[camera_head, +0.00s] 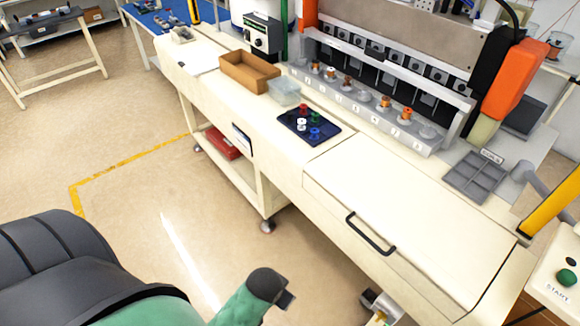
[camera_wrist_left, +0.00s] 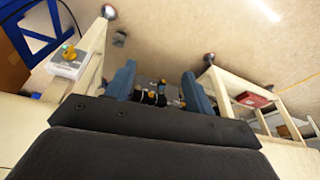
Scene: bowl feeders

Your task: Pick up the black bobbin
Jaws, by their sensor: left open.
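A dark tray (camera_head: 331,139) on the cream bench holds small bobbins in red (camera_head: 303,108), green (camera_head: 316,117), white (camera_head: 301,124) and blue (camera_head: 314,133). I cannot make out a black bobbin for certain; one could be lost against the dark tray. Several orange, brown and grey bobbins stand on a grey rail (camera_head: 400,139) behind it. My left gripper (camera_wrist_left: 160,86) shows in the left wrist view with its two blue fingers apart and nothing held between them. It faces the floor area and is away from the tray. My right gripper is not in view.
A brown open box (camera_head: 249,73) and a clear container (camera_head: 284,92) stand left of the tray. A grey compartment tray (camera_head: 475,177) lies at the right. The bench top in front of it is clear, with a black handle (camera_head: 370,235) on its front. The machine stands behind.

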